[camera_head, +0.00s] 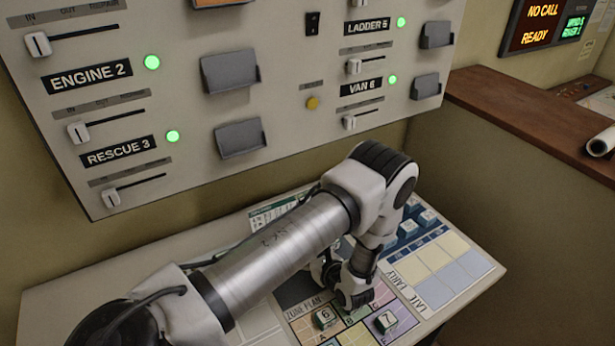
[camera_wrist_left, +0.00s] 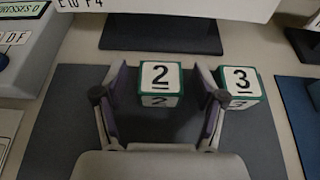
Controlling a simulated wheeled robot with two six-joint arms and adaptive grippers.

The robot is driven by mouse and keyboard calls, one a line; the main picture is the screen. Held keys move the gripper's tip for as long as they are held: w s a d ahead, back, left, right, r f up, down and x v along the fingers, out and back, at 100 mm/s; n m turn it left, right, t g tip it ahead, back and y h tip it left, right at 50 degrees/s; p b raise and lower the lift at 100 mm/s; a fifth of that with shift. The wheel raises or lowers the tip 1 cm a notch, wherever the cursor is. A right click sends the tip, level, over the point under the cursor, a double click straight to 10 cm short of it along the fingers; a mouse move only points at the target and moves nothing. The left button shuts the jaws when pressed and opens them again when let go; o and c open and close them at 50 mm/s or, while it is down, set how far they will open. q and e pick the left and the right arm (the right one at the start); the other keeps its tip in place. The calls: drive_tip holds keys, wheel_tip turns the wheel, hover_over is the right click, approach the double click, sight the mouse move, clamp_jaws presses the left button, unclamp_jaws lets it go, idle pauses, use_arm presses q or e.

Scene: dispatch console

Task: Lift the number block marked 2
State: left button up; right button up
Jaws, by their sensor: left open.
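The number block marked 2 (camera_wrist_left: 160,78), white-topped with green edges, sits on a dark grey mat (camera_wrist_left: 65,130) in the left wrist view. My left gripper (camera_wrist_left: 158,112) is open, with one finger on each side of block 2. A gap shows between the block and the gripper's palm; I cannot tell whether either finger touches it. In the head view my left gripper (camera_head: 345,285) is low over the desk, and block 2 is hidden behind the arm and gripper. My right gripper is in neither view.
Block 3 (camera_wrist_left: 240,86) stands just right of the right finger. Teal blocks (camera_head: 408,228) stand farther back. An upright panel (camera_head: 240,165) rises behind the desk.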

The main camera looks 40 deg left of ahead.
use_arm(q)
drive_tip(key=shift+d, duration=0.1)
drive_tip(key=c, duration=1.1)
